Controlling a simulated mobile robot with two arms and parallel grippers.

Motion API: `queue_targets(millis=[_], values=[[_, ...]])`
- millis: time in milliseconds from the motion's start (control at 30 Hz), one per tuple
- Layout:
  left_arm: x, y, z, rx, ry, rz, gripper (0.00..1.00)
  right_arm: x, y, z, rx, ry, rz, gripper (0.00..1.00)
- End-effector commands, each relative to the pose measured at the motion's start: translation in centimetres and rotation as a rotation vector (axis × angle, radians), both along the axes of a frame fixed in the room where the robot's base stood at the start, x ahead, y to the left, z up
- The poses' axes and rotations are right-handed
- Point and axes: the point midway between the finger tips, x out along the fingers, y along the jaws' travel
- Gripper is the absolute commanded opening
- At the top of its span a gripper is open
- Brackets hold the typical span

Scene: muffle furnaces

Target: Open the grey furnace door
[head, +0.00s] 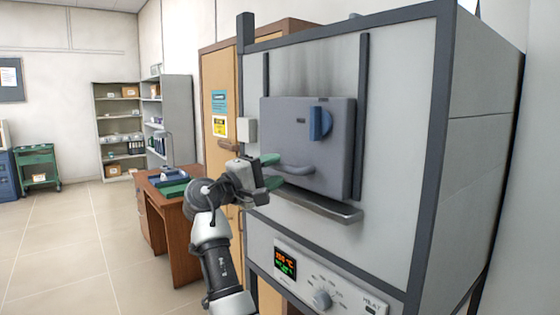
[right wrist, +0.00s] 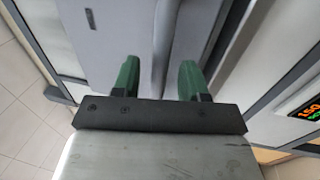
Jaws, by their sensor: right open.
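The grey furnace door (head: 335,150) is a square panel on the front of the large furnace, and it looks closed. It has a blue block (head: 320,123) on its face and a grey bar handle (head: 292,168) at its lower left. My right gripper (head: 271,171) has green fingers and is at the left end of the handle. In the right wrist view the two green fingers (right wrist: 158,80) are spread apart, with the handle (right wrist: 163,45) running between and beyond them. Whether they touch it I cannot tell. My left gripper is out of view.
A metal ledge (head: 320,205) juts out below the door. The control panel (head: 320,283) with a lit display is lower down. A wooden desk (head: 160,205) and wooden cabinet (head: 215,75) stand behind my right arm. Open tiled floor (head: 80,250) lies at left.

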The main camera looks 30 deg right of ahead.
Motion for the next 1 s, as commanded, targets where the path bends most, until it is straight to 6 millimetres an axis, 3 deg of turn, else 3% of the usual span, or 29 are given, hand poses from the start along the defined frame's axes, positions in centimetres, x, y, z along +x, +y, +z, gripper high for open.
queue_targets(millis=[200,500,567,800,1000], values=[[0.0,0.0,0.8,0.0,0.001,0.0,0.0,0.2,-2.1,0.4,0.0,0.001,0.0,0.43],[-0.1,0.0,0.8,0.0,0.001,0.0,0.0,0.2,-2.3,0.4,-0.001,0.0,0.001,0.43],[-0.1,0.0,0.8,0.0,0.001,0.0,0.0,0.2,-2.3,0.4,-0.001,0.0,0.001,0.37],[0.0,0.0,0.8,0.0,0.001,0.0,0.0,0.2,-2.3,0.4,0.0,0.0,0.002,0.01],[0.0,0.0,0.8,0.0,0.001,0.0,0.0,0.2,-2.3,0.4,0.0,0.0,0.001,0.0]])
